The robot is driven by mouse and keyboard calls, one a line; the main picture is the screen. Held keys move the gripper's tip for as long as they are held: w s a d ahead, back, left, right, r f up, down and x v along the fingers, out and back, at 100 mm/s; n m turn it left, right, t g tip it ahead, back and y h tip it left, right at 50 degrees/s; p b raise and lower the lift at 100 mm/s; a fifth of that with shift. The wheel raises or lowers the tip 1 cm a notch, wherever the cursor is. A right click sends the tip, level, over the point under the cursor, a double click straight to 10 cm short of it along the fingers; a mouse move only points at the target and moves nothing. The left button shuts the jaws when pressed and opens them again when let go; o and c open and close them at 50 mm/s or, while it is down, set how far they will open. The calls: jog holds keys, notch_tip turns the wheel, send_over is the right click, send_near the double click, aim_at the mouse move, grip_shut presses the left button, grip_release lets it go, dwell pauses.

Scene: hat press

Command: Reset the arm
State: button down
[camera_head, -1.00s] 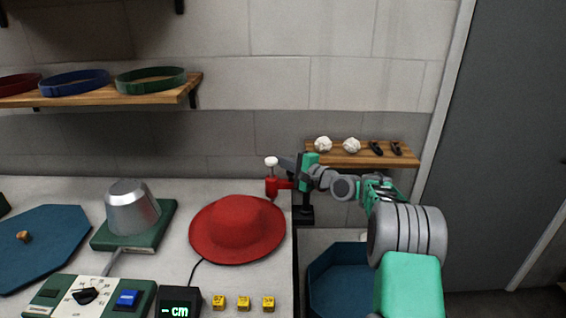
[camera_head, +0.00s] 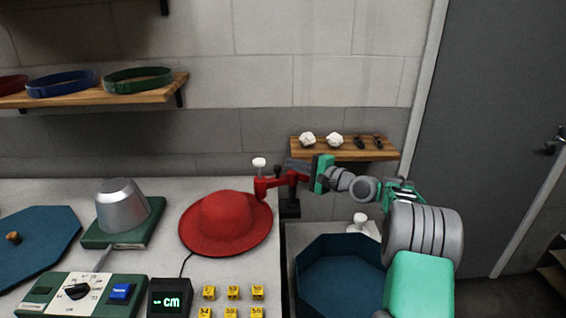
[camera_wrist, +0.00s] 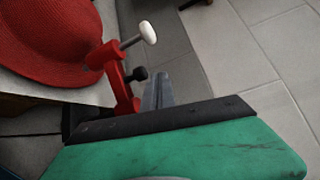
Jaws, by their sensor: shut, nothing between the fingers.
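My gripper (camera_head: 300,166) is at the end of my outstretched arm, beside the right edge of the table. Its fingers are shut with nothing between them; they also show in the wrist view (camera_wrist: 157,92). They point toward a red clamp (camera_head: 265,186) with a white knob at the table's edge. In the wrist view the clamp (camera_wrist: 118,75) is just left of the fingertips; I cannot tell whether they touch. A red hat (camera_head: 226,224) lies on the table left of the clamp.
A metal hat block (camera_head: 122,205) on a green base, a control panel (camera_head: 82,293), a display (camera_head: 171,299) and several yellow cubes (camera_head: 232,293) are on the table. A blue octagonal bin (camera_head: 338,277) is below my arm. A wall shelf (camera_head: 345,150) is behind it.

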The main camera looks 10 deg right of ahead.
jog(key=s+d+f+n+g+h, duration=0.2)
jog(key=s+f+n+g, duration=0.15)
jog(key=f, duration=0.55)
jog(key=s+d+f+n+g+h, duration=0.1)
jog(key=s+f+n+g+h, duration=0.2)
jog(key=f, duration=0.6)
jog(key=s+d+f+n+g, duration=0.2)
jog(key=s+d+f+g, duration=0.15)
jog(key=s+f, duration=0.65)
jog(key=s+a+r+g+h, duration=0.1)
jog(key=s+r+g, duration=0.1)
jog(key=s, duration=0.6)
jog(key=s+a+r+n+g+h, duration=0.1)
jog(key=s+r+h, duration=0.15)
jog(key=s, duration=0.65)
jog(key=s+a+r+g+h, duration=0.1)
jog(key=s+a+r+g, duration=0.15)
jog(key=s, duration=0.55)
jog(key=w+a+r+n+t, duration=0.2)
jog(key=a+r+t, duration=0.3)
jog(key=r, duration=0.6)
jog(key=shift+a+r+n+h, duration=0.35)
jog(key=shift+a+n, duration=0.5)
jog(key=shift+a, duration=0.2)
